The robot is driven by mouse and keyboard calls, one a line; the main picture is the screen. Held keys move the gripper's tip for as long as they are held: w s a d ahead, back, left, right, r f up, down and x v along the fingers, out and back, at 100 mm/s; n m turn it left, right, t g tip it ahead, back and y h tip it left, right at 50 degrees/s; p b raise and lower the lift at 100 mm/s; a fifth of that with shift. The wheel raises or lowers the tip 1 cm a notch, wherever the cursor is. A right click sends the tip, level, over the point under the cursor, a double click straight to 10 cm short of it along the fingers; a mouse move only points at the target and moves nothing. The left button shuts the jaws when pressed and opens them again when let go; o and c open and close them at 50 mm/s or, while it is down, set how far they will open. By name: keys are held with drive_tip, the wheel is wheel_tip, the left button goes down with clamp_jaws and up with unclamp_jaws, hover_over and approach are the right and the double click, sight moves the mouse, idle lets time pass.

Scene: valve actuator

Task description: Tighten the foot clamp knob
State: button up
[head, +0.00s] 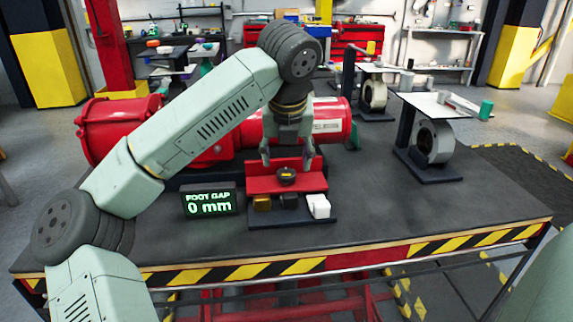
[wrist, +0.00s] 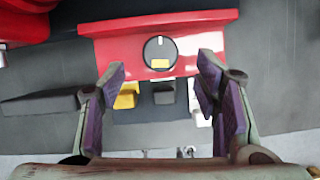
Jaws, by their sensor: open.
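The foot clamp knob (head: 287,174) is a round black knob with a yellow label, on a red bracket (head: 262,185) near the middle of the bench. In the wrist view the knob (wrist: 160,53) shows a white mark at its top edge and lies beyond the fingertips, roughly midway between them. My gripper (head: 290,160) is open and empty, with its fingers above and to either side of the knob. The gripper also shows in the wrist view (wrist: 160,75). The fingers appear apart from the knob.
A red valve actuator (head: 122,130) lies behind the bracket. A display (head: 209,203) left of the bracket reads "FOOT GAP 0 mm". Yellow (head: 262,203), dark (head: 289,201) and white (head: 318,206) blocks sit in front of the bracket. The bench's right side has free room before a ring-shaped part (head: 433,143).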

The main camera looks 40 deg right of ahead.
sight(286, 173)
drive_tip(key=shift+p+x, duration=0.35)
drive_tip(key=shift+x, duration=1.95)
drive_tip(key=c, duration=1.1)
drive_tip(key=shift+c, duration=0.2)
